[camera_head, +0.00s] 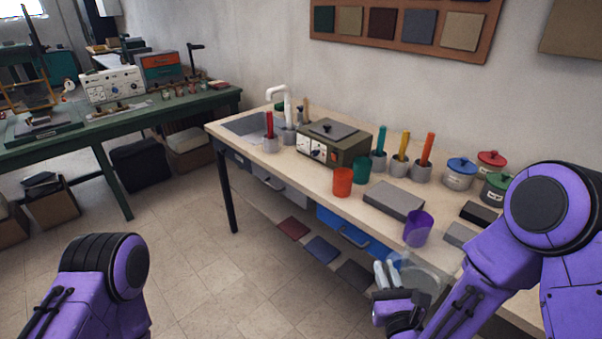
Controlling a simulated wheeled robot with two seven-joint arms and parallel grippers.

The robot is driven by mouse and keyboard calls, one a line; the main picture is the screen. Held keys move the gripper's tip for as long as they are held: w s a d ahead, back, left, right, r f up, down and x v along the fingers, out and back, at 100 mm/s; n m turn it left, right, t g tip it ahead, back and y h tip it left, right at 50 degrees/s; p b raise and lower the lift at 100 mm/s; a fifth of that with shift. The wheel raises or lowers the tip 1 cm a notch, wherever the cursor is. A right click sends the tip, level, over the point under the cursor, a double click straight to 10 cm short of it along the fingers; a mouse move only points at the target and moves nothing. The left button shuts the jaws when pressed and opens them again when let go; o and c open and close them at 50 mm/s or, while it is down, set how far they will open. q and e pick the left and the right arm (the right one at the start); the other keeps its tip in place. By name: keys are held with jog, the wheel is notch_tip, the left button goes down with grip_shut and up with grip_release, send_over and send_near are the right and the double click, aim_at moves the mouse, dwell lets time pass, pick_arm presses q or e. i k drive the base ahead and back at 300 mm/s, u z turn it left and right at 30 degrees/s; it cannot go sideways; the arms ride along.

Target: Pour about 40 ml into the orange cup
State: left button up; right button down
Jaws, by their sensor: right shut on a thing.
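The orange cup (342,182) stands upright near the front edge of the workbench, left of a grey slab. My right gripper (387,276) is low in front of the bench edge, to the right of the orange cup and nearer to me. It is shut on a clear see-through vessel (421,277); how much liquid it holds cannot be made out. A purple cup (418,228) is on the bench just behind the vessel. My left arm shows at the lower left, but its gripper is out of the picture.
A teal cup (361,170) stands close behind the orange cup. A grey slab (394,200) lies between the orange and purple cups. An olive-green device (333,142), several grey pots with coloured sticks and lidded jars (459,175) stand farther back.

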aim_at(343, 183)
jog(key=u, duration=1.5)
jog(key=i, duration=2.35)
jog(key=z, duration=3.4)
jog(key=i, duration=0.2)
jog(key=u, duration=0.25)
